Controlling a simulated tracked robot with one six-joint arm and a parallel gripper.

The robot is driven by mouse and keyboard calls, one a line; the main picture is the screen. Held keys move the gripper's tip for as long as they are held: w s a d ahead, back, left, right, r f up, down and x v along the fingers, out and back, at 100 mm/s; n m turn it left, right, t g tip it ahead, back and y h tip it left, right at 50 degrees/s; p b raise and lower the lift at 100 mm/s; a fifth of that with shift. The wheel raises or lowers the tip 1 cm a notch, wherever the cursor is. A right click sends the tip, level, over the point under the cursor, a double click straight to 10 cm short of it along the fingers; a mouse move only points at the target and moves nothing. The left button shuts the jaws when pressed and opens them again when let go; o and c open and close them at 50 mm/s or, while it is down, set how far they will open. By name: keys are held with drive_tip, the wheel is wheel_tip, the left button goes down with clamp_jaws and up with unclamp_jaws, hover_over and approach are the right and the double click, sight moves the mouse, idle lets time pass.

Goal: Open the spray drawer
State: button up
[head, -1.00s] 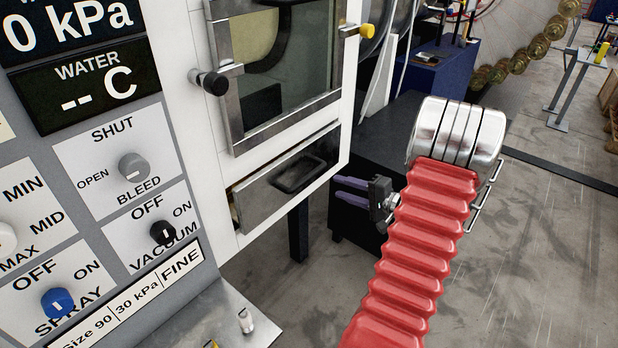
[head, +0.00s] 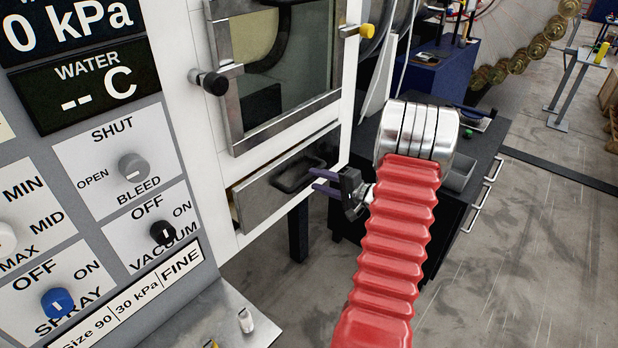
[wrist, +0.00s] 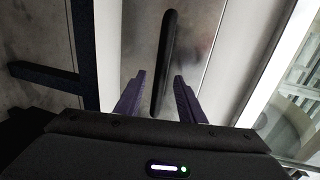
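The spray drawer (head: 262,200) is a metal-fronted drawer low in the white cabinet, below the windowed door. Its dark handle (head: 293,172) stands out from its front. In the wrist view the handle (wrist: 168,50) runs as a long dark bar, its near end between my finger tips. My gripper (head: 318,176) has two purple fingers, apart, just right of the handle in the head view. In the wrist view my gripper (wrist: 160,85) is open, with gaps between the fingers and the handle. Contact with the handle is not visible.
The control panel with knobs (head: 162,232) fills the left. The windowed door (head: 280,75) with its black knob (head: 212,83) is above the drawer. A dark drawer cabinet (head: 485,180) stands behind my arm.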

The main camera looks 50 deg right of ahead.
sight(309, 177)
drive_tip(key=shift+x, duration=2.2)
drive_tip(key=shift+c, duration=0.6)
clamp_jaws()
drive_tip(key=shift+d, duration=0.1)
